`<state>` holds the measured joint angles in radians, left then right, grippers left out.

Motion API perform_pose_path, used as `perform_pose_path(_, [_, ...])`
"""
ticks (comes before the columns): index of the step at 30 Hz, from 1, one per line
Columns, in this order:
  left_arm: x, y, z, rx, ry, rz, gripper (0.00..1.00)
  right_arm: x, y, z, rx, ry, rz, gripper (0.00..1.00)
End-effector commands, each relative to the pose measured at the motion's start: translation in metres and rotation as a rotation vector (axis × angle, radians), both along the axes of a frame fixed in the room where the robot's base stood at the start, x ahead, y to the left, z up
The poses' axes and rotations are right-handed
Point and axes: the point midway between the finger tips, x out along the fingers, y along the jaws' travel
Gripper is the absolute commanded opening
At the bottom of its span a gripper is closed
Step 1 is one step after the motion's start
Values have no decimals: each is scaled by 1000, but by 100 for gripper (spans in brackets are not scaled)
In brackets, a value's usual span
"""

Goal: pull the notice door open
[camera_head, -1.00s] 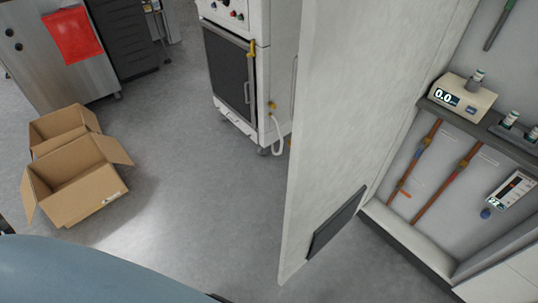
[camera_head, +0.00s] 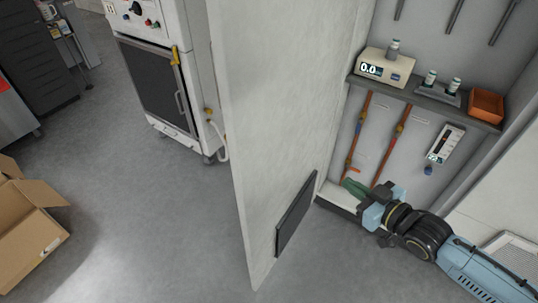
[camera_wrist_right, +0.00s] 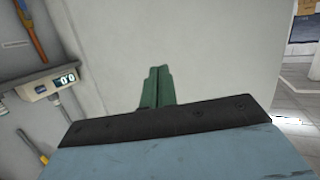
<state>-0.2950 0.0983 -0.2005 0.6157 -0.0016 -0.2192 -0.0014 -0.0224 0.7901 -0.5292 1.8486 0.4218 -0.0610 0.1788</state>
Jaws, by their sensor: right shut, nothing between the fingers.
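The notice door (camera_head: 285,110) is a tall pale panel with a dark plate (camera_head: 295,215) low on its face. It stands swung out from the left side of a lit cabinet recess, so the recess shows. My right gripper (camera_head: 354,188) has green fingers and is right of the door, low in front of the recess. In the right wrist view its fingers (camera_wrist_right: 157,88) are together and empty, pointing at a broad pale surface that looks like the door's face. Whether they touch it I cannot tell. My left gripper is not in view.
The recess shelf holds a meter (camera_head: 386,67), small bottles and an orange bin (camera_head: 486,105). Pipes (camera_head: 392,145) run below it. A white machine (camera_head: 160,80) stands behind the door. A cardboard box (camera_head: 30,225) is at the left. The floor between is clear.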

Motion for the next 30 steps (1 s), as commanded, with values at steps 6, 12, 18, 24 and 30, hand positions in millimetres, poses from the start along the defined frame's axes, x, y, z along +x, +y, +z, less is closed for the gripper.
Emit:
perform_pose_path(6, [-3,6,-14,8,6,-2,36,-53,64,105,134,-111,265,0])
perform_pose_path(12, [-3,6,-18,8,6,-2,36,-91,89,144,195,-124,381,0])
perform_pose_path(18, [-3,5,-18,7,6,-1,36,-90,102,151,209,-129,399,0])
perform_pose_path(24, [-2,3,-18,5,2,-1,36,-72,127,151,210,-129,398,0])
perform_pose_path(30, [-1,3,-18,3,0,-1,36,-52,157,152,209,-130,400,0])
